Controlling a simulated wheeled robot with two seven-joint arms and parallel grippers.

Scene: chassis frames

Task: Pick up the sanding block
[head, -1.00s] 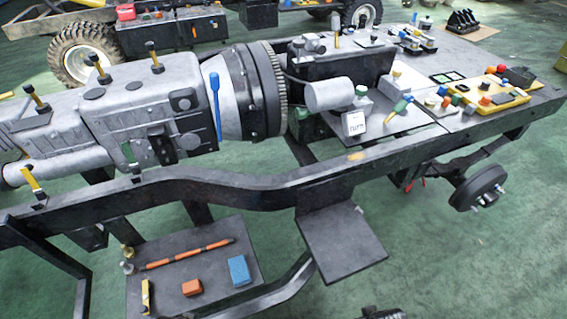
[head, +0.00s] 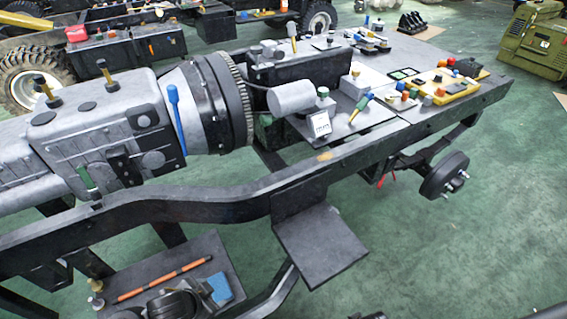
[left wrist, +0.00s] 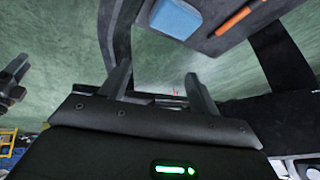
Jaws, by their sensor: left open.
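A blue block (head: 219,288), which may be the sanding block, lies on the low dark shelf (head: 213,252). It also shows at the top of the left wrist view (left wrist: 175,18). My left gripper (head: 182,303) is over the shelf's front part, just left of the blue block in the head view, and hides part of the shelf. In the left wrist view its two fingers (left wrist: 160,88) are apart with nothing between them, and the blue block lies beyond their tips. What seems to be my right gripper (left wrist: 14,82) shows at the left edge there; its jaws are unclear.
An orange rod (head: 163,279) lies behind my left gripper, near two small brass-coloured fittings (head: 95,293). The chassis rail (head: 225,207) runs above the shelf, with a black plate (head: 320,245) hanging from it at the right.

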